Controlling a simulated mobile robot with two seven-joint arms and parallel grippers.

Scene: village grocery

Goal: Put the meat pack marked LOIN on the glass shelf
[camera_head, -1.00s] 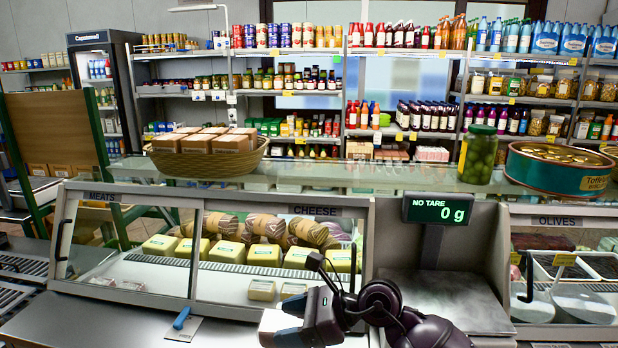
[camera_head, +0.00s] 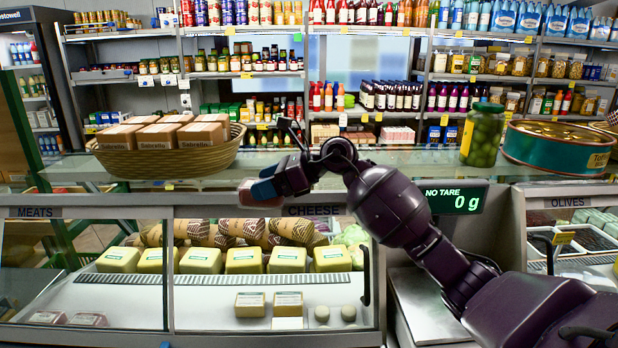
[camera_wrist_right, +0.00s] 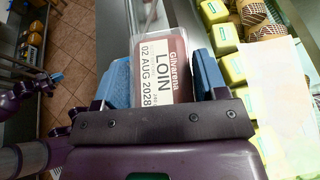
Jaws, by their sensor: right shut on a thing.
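The LOIN meat pack (camera_wrist_right: 165,70) is reddish with a white label and shows in the right wrist view. My right gripper (camera_wrist_right: 165,82) is shut on it, with a blue finger on each side. In the head view the right gripper (camera_head: 260,190) is raised at the front edge of the glass shelf (camera_head: 330,160), right of the basket; whether the pack touches the glass is unclear.
On the glass shelf stand a basket of boxes (camera_head: 140,166), a jar of olives (camera_head: 482,135) and a green tin (camera_head: 560,148). Glass between the basket and jar is clear apart from my arm. Below is the cheese case (camera_head: 215,290); a scale display (camera_head: 455,200) stands right.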

